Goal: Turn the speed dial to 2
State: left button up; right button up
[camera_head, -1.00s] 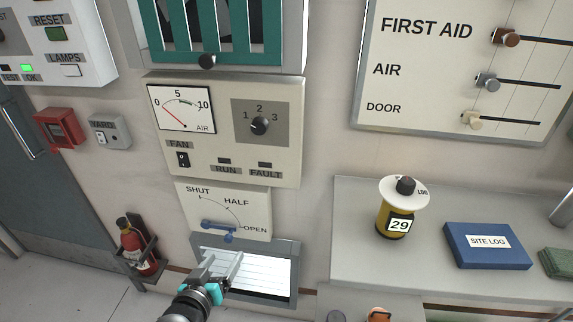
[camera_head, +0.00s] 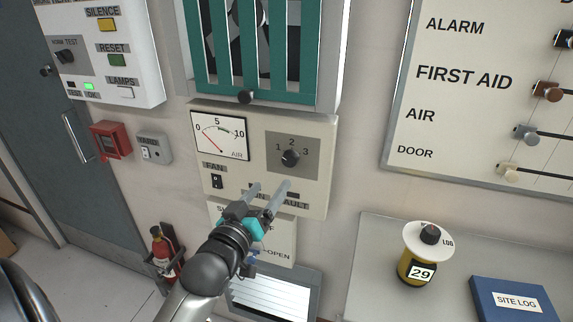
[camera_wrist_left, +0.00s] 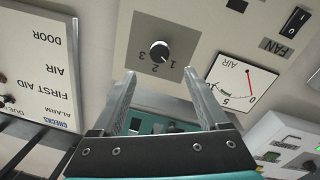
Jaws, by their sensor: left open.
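The speed dial (camera_head: 290,158) is a black knob on a grey square plate marked 1, 2 and 3, on the beige fan panel (camera_head: 318,195). Its pointer appears to face the 1. The dial also shows in the left wrist view (camera_wrist_left: 159,50), upside down, just beyond the fingers. My left gripper (camera_head: 269,187) is open and empty, its two fingers apart, below the dial and pointing up at the panel. In the left wrist view the gripper (camera_wrist_left: 159,75) has the dial roughly centred between its fingertips, not touching it. My right gripper is out of view.
A fan switch (camera_head: 217,181) and air gauge (camera_head: 219,134) sit left of the dial. A green slatted grille (camera_head: 245,60) with a black knob is above. A shelf at lower right holds a yellow canister (camera_head: 415,268) and blue book (camera_head: 515,303).

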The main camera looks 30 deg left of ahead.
aim_at(288, 162)
pick_arm(q)
jog(key=w, duration=0.3)
jog(key=w+a, duration=0.1)
jog(key=w, duration=0.5)
jog(key=shift+w+a, duration=0.3)
jog(key=shift+w, duration=0.1)
grip_shut()
